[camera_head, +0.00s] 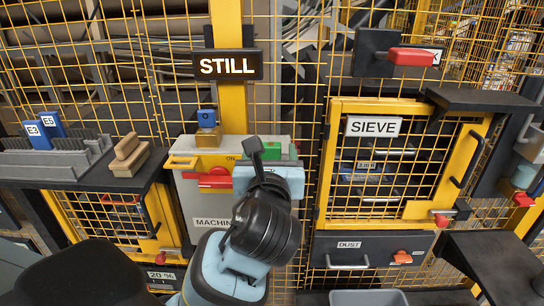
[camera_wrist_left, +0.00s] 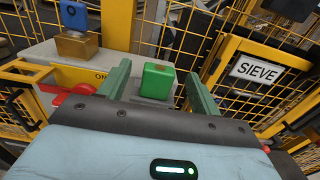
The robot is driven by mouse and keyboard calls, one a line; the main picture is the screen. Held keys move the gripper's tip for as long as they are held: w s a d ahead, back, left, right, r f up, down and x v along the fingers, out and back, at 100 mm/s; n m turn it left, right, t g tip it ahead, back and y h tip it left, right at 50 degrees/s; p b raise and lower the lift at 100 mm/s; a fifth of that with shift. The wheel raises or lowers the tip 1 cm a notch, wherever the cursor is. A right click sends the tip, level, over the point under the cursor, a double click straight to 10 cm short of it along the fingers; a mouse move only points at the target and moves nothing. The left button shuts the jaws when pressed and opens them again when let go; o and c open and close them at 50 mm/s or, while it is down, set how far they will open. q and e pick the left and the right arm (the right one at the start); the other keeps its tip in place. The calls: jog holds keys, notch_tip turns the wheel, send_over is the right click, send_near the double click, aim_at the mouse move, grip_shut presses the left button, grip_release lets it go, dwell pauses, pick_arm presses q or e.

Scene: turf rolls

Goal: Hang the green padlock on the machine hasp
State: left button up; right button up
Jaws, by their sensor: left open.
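The green padlock (camera_head: 272,148) is at the right end of the grey machine box's (camera_head: 200,213) top, partly behind my left gripper in the head view. In the left wrist view the green padlock (camera_wrist_left: 157,80) shows as a green block between the two green fingers, with gaps on both sides. My left gripper (camera_wrist_left: 158,88) is open and not closed on it. Its arm also shows in the head view (camera_head: 268,170). The machine box has a red handle (camera_head: 214,180) beside an ON mark. I cannot clearly make out the hasp. My right gripper is not in view.
A yellow post and mesh stand behind. The yellow SIEVE door (camera_head: 327,195) is to the right. A black shelf (camera_head: 95,182) with blue tags and a wooden brush is to the left.

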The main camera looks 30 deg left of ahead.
aim_at(271, 148)
pick_arm(q)
jog(key=x, duration=0.3)
jog(key=shift+w+a, duration=0.15)
jog(key=shift+w, duration=0.1)
jog(key=c, duration=1.1)
